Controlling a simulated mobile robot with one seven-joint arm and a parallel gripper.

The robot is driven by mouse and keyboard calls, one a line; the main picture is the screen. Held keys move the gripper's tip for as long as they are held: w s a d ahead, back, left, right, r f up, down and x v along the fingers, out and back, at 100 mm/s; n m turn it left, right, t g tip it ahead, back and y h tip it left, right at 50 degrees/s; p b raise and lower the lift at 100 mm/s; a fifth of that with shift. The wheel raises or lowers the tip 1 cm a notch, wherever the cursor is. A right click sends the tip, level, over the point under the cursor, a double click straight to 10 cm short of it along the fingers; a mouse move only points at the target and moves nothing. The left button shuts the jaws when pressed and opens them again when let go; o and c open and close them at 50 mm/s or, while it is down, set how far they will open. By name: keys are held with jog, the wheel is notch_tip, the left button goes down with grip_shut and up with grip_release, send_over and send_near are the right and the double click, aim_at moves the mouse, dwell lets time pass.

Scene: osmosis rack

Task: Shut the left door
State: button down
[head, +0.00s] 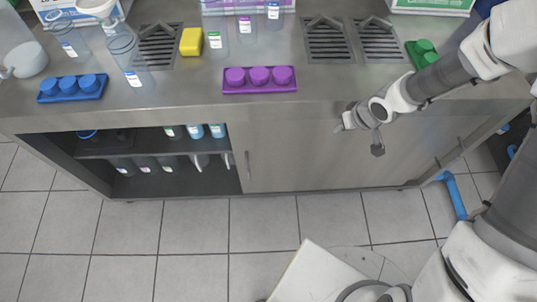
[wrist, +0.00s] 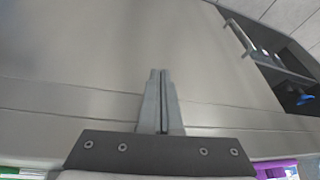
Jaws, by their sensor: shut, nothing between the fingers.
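The steel cabinet front has a grey door panel (head: 300,150) with a vertical handle (head: 247,163) near its left edge. The cabinet's left part is open, showing a dark inside. My gripper (head: 341,124) is at the cabinet front, near the panel's upper edge and well right of that handle. In the wrist view my gripper (wrist: 160,75) has its fingers together, with nothing between them. The door panel (wrist: 130,45) fills most of that view, and the handle (wrist: 238,38) shows at upper right beside the opening. Whether the fingertips touch the panel I cannot tell.
A shelf (head: 150,149) in the opening holds several bottles. On the steel counter (head: 180,88) stand a blue rack (head: 72,96), a purple rack (head: 259,88), a yellow block (head: 191,41) and several bottles. The tiled floor in front is largely clear.

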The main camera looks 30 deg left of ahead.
jog(key=s+a+f+n+g+y+b, duration=0.1)
jog(key=s+a+f+g+y+b, duration=0.15)
jog(key=s+a+f, duration=0.4)
jog(key=s+a+f+g+y+b, duration=0.1)
jog(key=s+a+f+b, duration=0.25)
jog(key=f, duration=0.55)
jog(key=b, duration=0.4)
send_over(269, 166)
jog(key=s+d, duration=0.2)
jog(key=s, duration=0.1)
notch_tip(269, 166, down, 8)
jog(key=shift+s+a+r+b, duration=0.15)
jog(key=shift+s+a+b, duration=0.25)
jog(key=shift+s+a, duration=0.35)
jog(key=shift+s+a+r+b, duration=0.15)
jog(key=shift+s+a+b, duration=0.2)
jog(key=shift+s+a, duration=0.4)
jog(key=shift+a, duration=0.25)
